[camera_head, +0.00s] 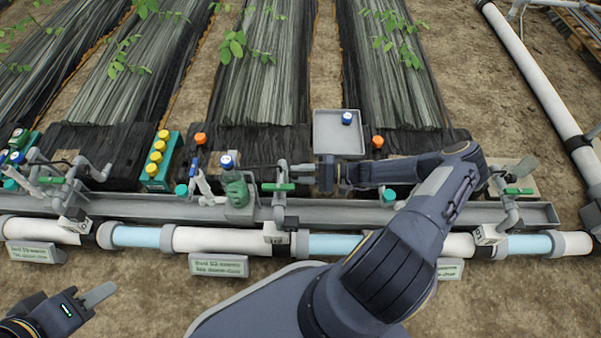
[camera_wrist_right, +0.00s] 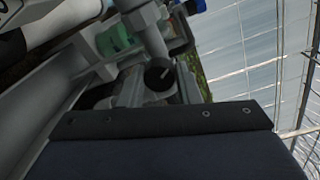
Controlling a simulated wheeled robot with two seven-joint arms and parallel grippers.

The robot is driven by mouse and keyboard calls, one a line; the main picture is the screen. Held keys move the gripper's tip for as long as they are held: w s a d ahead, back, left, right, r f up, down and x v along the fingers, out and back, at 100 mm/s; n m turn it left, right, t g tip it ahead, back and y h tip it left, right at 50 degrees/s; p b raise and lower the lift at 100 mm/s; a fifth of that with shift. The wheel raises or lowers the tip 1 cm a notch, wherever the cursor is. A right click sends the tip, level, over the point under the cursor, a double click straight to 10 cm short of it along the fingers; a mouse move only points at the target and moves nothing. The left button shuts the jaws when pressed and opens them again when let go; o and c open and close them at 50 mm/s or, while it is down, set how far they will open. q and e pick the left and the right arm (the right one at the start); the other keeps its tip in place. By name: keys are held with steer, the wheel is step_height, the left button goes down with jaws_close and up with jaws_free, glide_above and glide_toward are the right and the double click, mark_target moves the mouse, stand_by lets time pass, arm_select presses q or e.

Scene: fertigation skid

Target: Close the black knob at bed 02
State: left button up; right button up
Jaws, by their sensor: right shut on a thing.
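My right gripper (camera_head: 302,174) reaches in from the right, level and pointing left, at the pipework right of a green-handled valve (camera_head: 278,187). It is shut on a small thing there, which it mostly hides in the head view. In the right wrist view a round black knob (camera_wrist_right: 160,75) with a light mark sits just ahead of the gripper's dark body, between its grey fingers. The sign (camera_head: 218,265) below the trough seems to read bed 02. My left gripper (camera_head: 98,295) is at the lower left, away from the pipes; its opening does not show clearly.
A grey trough (camera_head: 390,212) and a white-and-blue main pipe (camera_head: 215,240) run across. A teal rack (camera_head: 160,172) with yellow caps and a green container (camera_head: 237,192) stand left of the valve.

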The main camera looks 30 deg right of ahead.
steer(key=m, duration=0.5)
steer(key=shift+d+m, duration=0.1)
steer(key=shift+m, duration=0.2)
stand_by(0.4)
steer(key=o, duration=1)
steer(key=p+v, duration=0.1)
steer(key=v, duration=0.6)
steer(key=shift+s+d+f+p, duration=0.1)
steer(key=shift+d+p, duration=0.2)
steer(key=shift+d, duration=0.1)
